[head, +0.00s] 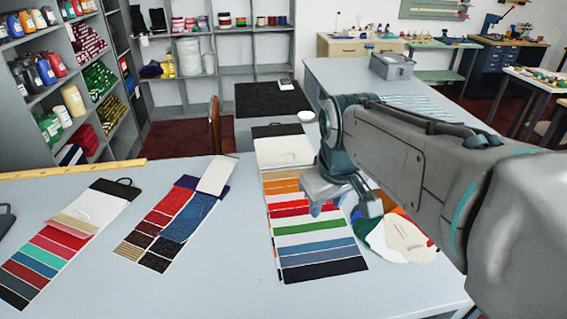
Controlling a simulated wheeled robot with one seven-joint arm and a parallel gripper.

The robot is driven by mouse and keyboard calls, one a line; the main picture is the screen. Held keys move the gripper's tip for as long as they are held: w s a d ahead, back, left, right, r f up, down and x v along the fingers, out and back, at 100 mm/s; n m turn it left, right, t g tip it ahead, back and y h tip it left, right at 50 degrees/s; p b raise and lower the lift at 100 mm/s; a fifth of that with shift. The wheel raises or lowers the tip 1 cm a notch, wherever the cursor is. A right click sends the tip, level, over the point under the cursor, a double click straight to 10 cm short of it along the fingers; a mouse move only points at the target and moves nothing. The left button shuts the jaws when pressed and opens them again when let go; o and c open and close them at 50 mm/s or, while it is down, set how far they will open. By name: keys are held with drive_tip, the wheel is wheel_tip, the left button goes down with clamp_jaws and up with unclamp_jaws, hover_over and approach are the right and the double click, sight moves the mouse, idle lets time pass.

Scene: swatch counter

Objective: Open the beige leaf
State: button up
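Three swatch cards with coloured leaves lie on the pale table. The left card (107,203) has a beige leaf (74,222) below its white top part; it looks slightly raised. The middle card (180,215) has dark red, blue and black patches, and a cream leaf (217,175) sticks out at its top right. The right card (285,152) has a narrow tan leaf (277,175) below its white part, above orange, red, green and blue ones. My gripper (344,206) is open and empty above the right card's right edge, hiding some of its strips.
A round, multicoloured piece with a white part (400,240) lies right of the right card, partly behind my gripper. A yellow ruler (70,170) lies along the table's far left edge. The front middle of the table is clear.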

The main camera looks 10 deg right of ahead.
drive_tip(key=w+r+n, duration=0.3)
drive_tip(key=w+n, duration=0.2)
drive_tip(key=w, duration=0.7)
drive_tip(key=n+g+b, duration=0.3)
drive_tip(key=n, duration=1.2)
hover_over(294, 177)
wheel_tip(294, 177, down, 11)
wheel_tip(294, 177, down, 13)
drive_tip(key=shift+f, duration=0.1)
